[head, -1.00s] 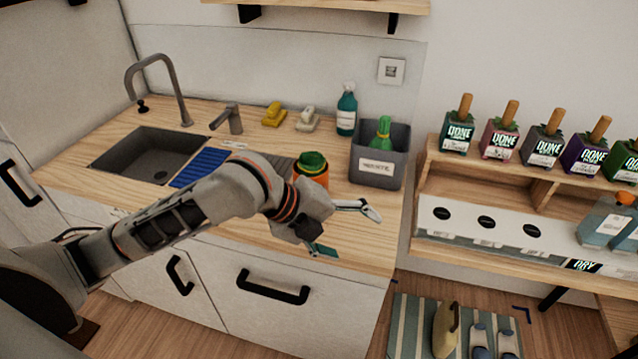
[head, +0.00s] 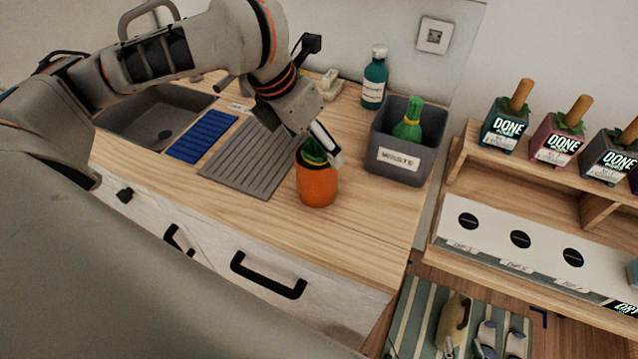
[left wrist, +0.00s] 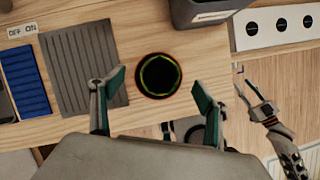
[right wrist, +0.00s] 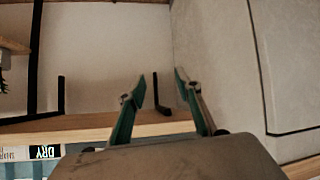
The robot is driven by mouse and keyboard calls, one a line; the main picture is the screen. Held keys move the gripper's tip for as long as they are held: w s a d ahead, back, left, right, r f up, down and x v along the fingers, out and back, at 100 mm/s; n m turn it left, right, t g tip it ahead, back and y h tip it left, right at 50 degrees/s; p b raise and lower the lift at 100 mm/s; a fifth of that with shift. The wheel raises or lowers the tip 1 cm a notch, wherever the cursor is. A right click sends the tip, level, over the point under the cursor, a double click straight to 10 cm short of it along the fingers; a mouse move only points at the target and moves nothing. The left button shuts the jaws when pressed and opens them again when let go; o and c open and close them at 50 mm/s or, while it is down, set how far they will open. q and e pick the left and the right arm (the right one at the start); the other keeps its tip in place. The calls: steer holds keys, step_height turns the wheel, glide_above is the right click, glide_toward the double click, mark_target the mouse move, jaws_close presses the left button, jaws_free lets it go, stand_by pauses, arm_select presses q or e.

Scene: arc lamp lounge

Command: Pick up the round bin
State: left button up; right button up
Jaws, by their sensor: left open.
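The round bin (head: 317,186) is orange with a dark rim and green inside, and stands upright on the wooden counter. In the left wrist view it shows from above as a dark circle with a green ring (left wrist: 158,76). My left gripper (head: 318,148) is above the bin and hides part of its top. In the left wrist view its open fingers (left wrist: 150,92) are spread wider than the bin, one to each side of it in the picture. I cannot tell whether they touch it. My right gripper (right wrist: 160,78) is open and empty, facing a pale wall.
A grey waste box (head: 402,168) holding a green bottle stands right of the bin. A grey ribbed mat (head: 250,165) lies to its left, then a blue rack (head: 202,137) and the sink (head: 150,125). A teal bottle (head: 374,78) stands behind. The counter in front is clear.

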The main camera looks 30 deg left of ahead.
mark_target(317, 156)
arm_select(q)
steer(key=shift+f, duration=0.55)
steer(key=x, duration=0.1)
steer(key=b+x, duration=0.1)
steer(key=x, duration=0.1)
steer(key=shift+s+a+f, duration=0.15)
steer(key=shift+s+f, duration=0.05)
steer(key=shift+f, duration=0.05)
steer(key=shift+w+f+b, duration=0.25)
steer(key=shift+f+b, duration=0.05)
steer(key=shift+f, duration=0.1)
steer(key=c, duration=0.3)
steer(key=shift+r, duration=0.1)
steer(key=c, duration=1.6)
arm_select(e)
steer(key=shift+w+f, duration=0.35)
steer(key=shift+f, duration=0.15)
arm_select(q)
steer(key=shift+r, duration=0.1)
